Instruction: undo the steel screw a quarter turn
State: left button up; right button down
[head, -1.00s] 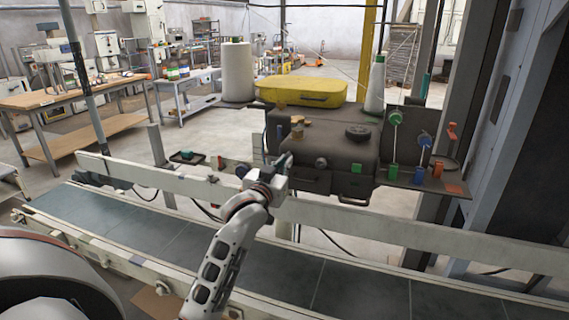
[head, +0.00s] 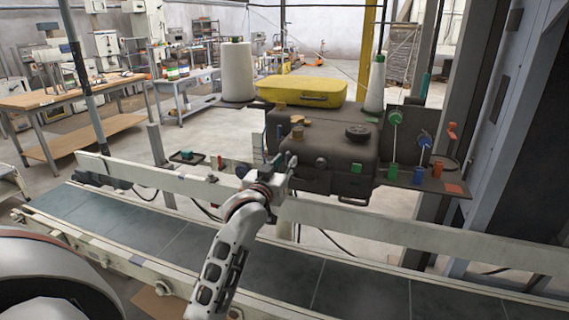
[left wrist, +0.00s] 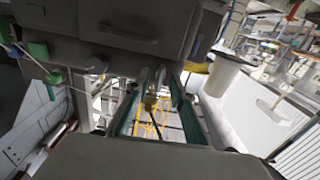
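The dark grey sewing head (head: 330,150) of the bagger stands above the conveyor in the head view. My left gripper (head: 281,163) is at its lower left front corner, its two fingers apart. In the left wrist view the green-edged fingers of my left gripper (left wrist: 153,103) point at the machine's underside edge. A small brass-and-grey upright part (left wrist: 152,88) shows between them, with a gap on each side. I cannot tell whether it is the steel screw. A round grey knob (head: 321,163) sits on the machine's front, right of the gripper. My right gripper is not in view.
A conveyor belt (head: 180,245) with a pale rail (head: 370,226) runs below the arm. A thread cone (head: 238,72) and a yellow cover (head: 302,92) are behind and above. Green and blue thread guides (head: 424,141) stand at the right. A grey post bounds the far right.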

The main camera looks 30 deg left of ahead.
pick_arm(q)
jog(key=shift+s, duration=0.15)
jog(key=v, duration=1.1)
jog(key=shift+s+d, duration=0.2)
jog(key=shift+s, duration=0.15)
jog(key=s+d+f+m+g+h, duration=0.1)
jog(key=s+d+f, duration=0.15)
jog(key=f, duration=0.65)
jog(key=s+d+f+m+g+h, duration=0.2)
jog(key=d+f, duration=0.2)
jog(key=f, duration=0.4)
jog(key=s+d+f+m+g+h, duration=0.1)
jog(key=s+d+f, duration=0.15)
jog(key=f, duration=0.65)
jog(key=s+d+f+m+g+h, duration=0.1)
jog(key=s+d+f, duration=0.3)
jog(key=s+f, duration=0.3)
jog(key=s+d+f+m+g+h, duration=0.1)
jog(key=s+d+f, duration=0.3)
jog(key=s+f, duration=0.4)
notch_tip(320, 180, down, 2)
jog(key=shift+d+f+m+g, duration=0.1)
jog(key=shift+d+m+g, duration=0.15)
jog(key=shift+m+g, duration=0.25)
